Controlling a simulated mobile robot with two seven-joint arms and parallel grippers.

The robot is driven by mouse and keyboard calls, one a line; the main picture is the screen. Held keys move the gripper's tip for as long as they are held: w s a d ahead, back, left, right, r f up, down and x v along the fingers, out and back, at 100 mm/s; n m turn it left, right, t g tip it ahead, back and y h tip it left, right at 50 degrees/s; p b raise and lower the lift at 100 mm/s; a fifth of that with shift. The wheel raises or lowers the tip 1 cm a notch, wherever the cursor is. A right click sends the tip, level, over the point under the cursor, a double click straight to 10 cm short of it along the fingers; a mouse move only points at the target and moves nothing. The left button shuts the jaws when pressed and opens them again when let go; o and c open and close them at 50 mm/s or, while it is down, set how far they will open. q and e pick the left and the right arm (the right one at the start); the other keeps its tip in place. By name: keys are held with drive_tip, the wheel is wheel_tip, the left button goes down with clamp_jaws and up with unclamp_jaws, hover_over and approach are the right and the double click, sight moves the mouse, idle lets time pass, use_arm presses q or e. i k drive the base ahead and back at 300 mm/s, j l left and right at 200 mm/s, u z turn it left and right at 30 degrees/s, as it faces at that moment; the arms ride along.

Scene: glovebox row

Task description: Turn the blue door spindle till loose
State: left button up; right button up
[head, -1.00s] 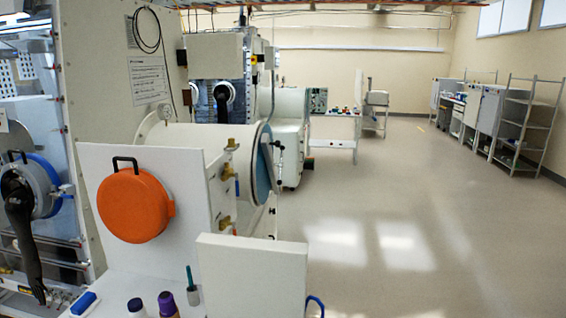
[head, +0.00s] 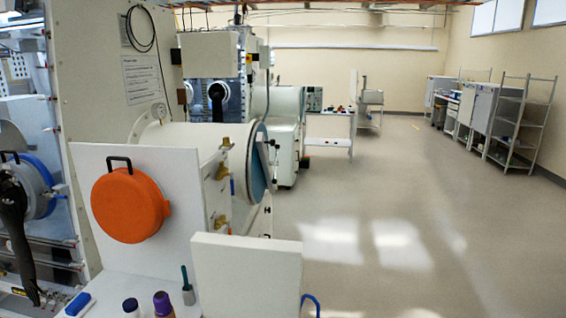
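The blue door (head: 257,166) closes the right end of a white horizontal cylinder (head: 185,133) at the left of the head view. I see it nearly edge-on, as a narrow blue oval with a light rim. A pale bar (head: 264,150) with small dark fittings crosses its outer face. The spindle is too small and too side-on to make out clearly. The door looks shut. Neither of my grippers is in view.
An orange round lid (head: 130,205) with a black handle is on a white panel beside the cylinder. A white box-like panel (head: 246,278) stands in front, below the blue door. Bottles (head: 163,304) stand at the bottom. Open floor (head: 400,220) lies to the right.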

sight(276, 164)
drive_tip(key=k+l+z, duration=0.1)
drive_tip(key=z, duration=2.4)
drive_tip(key=i+l, duration=0.1)
drive_tip(key=l, duration=0.2)
drive_tip(key=i+l, duration=0.15)
drive_tip(key=l, duration=0.2)
drive_tip(key=i+l, duration=0.1)
drive_tip(key=l, duration=0.2)
drive_tip(key=i+l+z, duration=0.15)
drive_tip(key=i, duration=0.25)
drive_tip(key=i+l+z, duration=0.1)
drive_tip(key=i+l, duration=0.25)
drive_tip(key=i+l+z, duration=0.15)
drive_tip(key=i, duration=0.25)
drive_tip(key=i+u, duration=0.75)
drive_tip(key=i+l+u, duration=0.2)
drive_tip(key=i+u, duration=0.2)
drive_tip(key=i+j+u, duration=0.15)
drive_tip(key=i+u, duration=0.7)
drive_tip(key=i+l+u, duration=0.1)
drive_tip(key=i+u, duration=0.6)
drive_tip(key=i, duration=1.2)
drive_tip(key=i+u, duration=0.3)
drive_tip(key=i, duration=0.15)
drive_tip(key=i+u, duration=0.3)
drive_tip(key=i, duration=0.2)
drive_tip(key=i+l+u, duration=0.25)
drive_tip(key=i, duration=0.2)
